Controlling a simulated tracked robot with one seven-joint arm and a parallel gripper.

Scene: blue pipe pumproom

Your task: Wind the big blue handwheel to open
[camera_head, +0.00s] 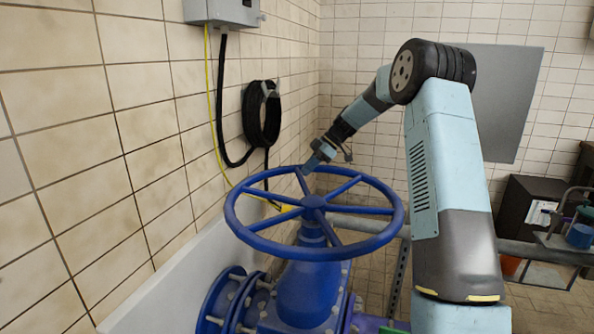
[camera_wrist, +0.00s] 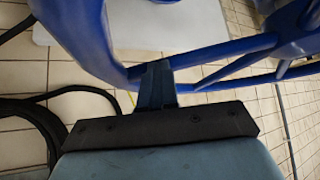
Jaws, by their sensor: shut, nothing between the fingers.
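The big blue handwheel (camera_head: 313,207) lies flat on top of a blue valve body (camera_head: 305,285) in the head view. It has several spokes running to a central hub. My gripper (camera_head: 306,170) is at the wheel's far rim, pointing down and to the left. In the wrist view my gripper (camera_wrist: 157,80) is shut with nothing between its fingers, and its tip is at the rim of the handwheel (camera_wrist: 105,45). Whether the fingertips touch the rim or only overlap it in the picture, I cannot tell.
A tiled wall stands close on the left, with a black hose coil (camera_head: 261,113), a yellow cable (camera_head: 211,95) and a grey box (camera_head: 222,11). A grey panel (camera_head: 507,100) is behind my arm. A dark cabinet (camera_head: 528,208) and a bench are at the right.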

